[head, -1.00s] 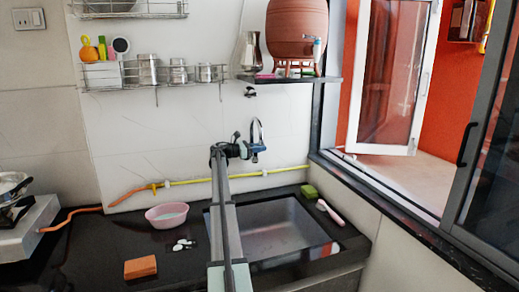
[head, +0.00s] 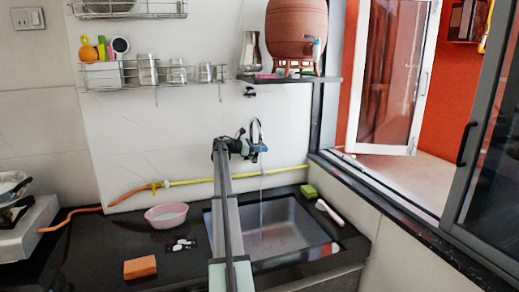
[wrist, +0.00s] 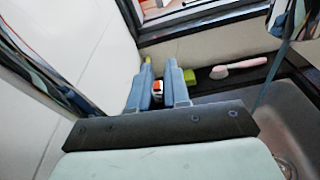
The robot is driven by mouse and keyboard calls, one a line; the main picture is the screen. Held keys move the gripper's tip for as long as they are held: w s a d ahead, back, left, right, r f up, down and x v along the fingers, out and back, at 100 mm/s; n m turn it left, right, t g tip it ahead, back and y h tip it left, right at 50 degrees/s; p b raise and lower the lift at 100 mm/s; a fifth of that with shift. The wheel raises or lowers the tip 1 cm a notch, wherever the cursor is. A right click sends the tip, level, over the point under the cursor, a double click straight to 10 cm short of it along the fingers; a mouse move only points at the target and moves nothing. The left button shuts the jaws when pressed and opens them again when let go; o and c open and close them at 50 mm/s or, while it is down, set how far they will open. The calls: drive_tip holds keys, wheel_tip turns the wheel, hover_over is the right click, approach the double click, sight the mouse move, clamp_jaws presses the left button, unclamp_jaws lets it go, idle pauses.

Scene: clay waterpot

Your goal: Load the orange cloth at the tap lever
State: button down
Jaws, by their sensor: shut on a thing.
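The orange cloth (head: 140,267) lies as a folded block on the dark counter at the front left, well away from my gripper. The tap (head: 257,132) stands out from the back wall above the sink. My gripper (head: 251,148) is at the tap and shut on its lever, which the fingers mostly hide. In the wrist view, my gripper (wrist: 158,80) shows its two blue-grey fingers close together, with a small orange and white piece between them. A thin stream of water (head: 262,205) runs from the tap into the sink (head: 290,238).
A pink bowl (head: 166,215) and small black-and-white items (head: 182,245) stand left of the sink. A green sponge (head: 309,191) and a pink-handled brush (head: 330,212) lie on the right rim. A clay pot (head: 296,30) stands on the shelf above. A yellow-orange hose runs along the wall.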

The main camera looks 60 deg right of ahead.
drive_tip(key=shift+s+d+f+t+y, duration=0.2)
drive_tip(key=shift+s+d+t+y, duration=0.1)
drive_tip(key=shift+t+y, duration=0.2)
drive_tip(key=c, duration=1.2)
unclamp_jaws()
drive_tip(key=v, duration=1.4)
